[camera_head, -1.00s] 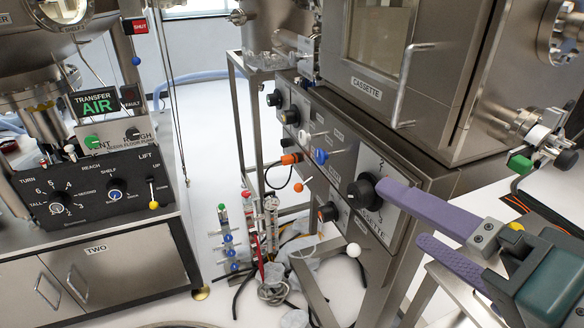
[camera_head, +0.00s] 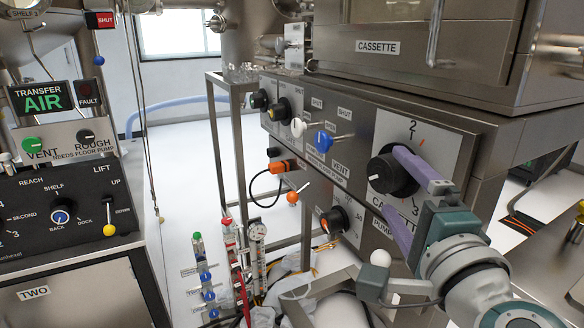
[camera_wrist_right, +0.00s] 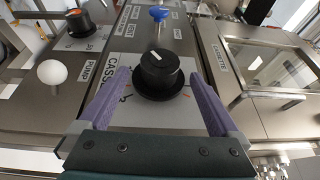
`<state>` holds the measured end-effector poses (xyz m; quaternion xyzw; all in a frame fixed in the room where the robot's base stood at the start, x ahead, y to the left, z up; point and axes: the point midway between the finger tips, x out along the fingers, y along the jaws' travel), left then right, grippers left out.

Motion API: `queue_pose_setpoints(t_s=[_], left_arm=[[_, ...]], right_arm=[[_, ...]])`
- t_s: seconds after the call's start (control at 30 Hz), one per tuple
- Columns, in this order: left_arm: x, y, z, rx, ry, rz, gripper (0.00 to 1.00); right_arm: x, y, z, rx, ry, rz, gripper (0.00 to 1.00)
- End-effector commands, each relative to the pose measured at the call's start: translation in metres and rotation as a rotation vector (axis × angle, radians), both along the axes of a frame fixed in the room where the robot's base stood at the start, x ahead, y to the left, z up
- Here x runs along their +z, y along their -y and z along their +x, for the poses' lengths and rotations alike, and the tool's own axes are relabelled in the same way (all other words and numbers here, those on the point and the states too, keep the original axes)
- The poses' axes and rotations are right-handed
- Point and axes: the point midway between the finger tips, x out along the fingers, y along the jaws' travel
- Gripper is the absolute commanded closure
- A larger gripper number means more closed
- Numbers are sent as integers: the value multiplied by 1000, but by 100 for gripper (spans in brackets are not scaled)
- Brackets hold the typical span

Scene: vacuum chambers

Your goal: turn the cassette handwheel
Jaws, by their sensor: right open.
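The cassette handwheel (camera_head: 391,174) is a black round knob on a white dial plate marked with numbers such as 2 and 3, on the front panel under the chamber labelled CASSETTE. It also shows in the right wrist view (camera_wrist_right: 160,74), with a white pointer line on its top. My right gripper (camera_head: 399,190) has purple fingers. They are open on either side of the knob, with gaps between knob and fingers in the right wrist view (camera_wrist_right: 158,100). The lower part of the dial is partly hidden by the fingers. My left gripper is not in view.
On the same panel are a blue knob (camera_head: 323,141), a white knob (camera_head: 298,127) and a black-and-orange pump knob (camera_head: 335,220). A white ball (camera_head: 380,258) stands beside my right wrist. Open floor lies left of the frame.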

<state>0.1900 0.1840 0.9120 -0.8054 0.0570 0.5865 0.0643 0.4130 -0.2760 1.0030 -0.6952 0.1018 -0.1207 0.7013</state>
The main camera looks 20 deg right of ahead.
Motion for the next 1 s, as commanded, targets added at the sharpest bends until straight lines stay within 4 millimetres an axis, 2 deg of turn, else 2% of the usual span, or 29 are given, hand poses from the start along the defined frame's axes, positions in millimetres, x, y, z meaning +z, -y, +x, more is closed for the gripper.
queue_pose_setpoints(t_s=[0.1, 0.3, 0.63, 1.0], left_arm=[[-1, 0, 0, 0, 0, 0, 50], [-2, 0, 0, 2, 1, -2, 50], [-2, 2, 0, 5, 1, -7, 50], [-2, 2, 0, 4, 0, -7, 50]], right_arm=[[1, 7, 21, 0, 2, -2, 2], [0, 13, 42, 1, -1, -2, 2], [1, 15, 46, 2, -1, -3, 2], [1, 15, 45, 1, -1, -2, 42]])
